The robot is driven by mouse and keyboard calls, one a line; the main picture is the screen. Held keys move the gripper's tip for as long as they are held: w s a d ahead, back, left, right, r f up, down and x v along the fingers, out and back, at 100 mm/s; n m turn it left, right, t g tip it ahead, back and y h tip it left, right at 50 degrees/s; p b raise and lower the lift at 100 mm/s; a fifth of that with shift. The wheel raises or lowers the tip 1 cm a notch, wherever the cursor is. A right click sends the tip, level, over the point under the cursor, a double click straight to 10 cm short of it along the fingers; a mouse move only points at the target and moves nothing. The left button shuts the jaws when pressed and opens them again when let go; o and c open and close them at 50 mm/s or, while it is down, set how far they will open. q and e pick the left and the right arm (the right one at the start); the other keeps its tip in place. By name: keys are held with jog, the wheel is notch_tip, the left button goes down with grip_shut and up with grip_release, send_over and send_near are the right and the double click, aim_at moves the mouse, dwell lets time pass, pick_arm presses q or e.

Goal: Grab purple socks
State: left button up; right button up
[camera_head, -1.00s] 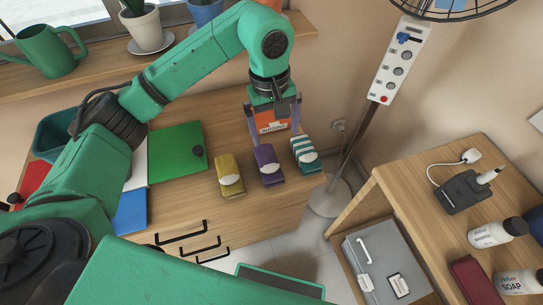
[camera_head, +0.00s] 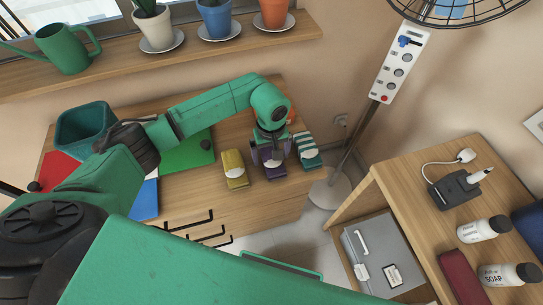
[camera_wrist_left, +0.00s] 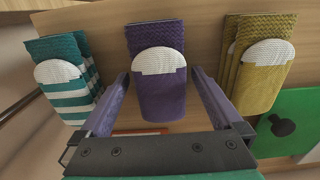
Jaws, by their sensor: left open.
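The purple socks (camera_head: 275,171) lie folded on the wooden table, between the yellow socks (camera_head: 234,168) and the teal-and-white striped socks (camera_head: 308,152). In the left wrist view the purple socks (camera_wrist_left: 158,70) have a white band and sit between the fingers. My left gripper (camera_head: 270,158) is open, low over the purple socks, with one finger on each side and a gap visible around the socks. The fingertips (camera_wrist_left: 160,88) also show in the wrist view. My right gripper is not in view.
Striped socks (camera_wrist_left: 66,75) and yellow socks (camera_wrist_left: 255,62) flank the purple ones closely. A green folder (camera_head: 188,155) and a teal bin (camera_head: 85,127) are to the left. A fan stand (camera_head: 328,190) rises at right, beside a wooden shelf (camera_head: 375,190). A windowsill with pots (camera_head: 215,20) runs above.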

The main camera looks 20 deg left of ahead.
pick_arm(q)
jog(key=c, duration=1.3)
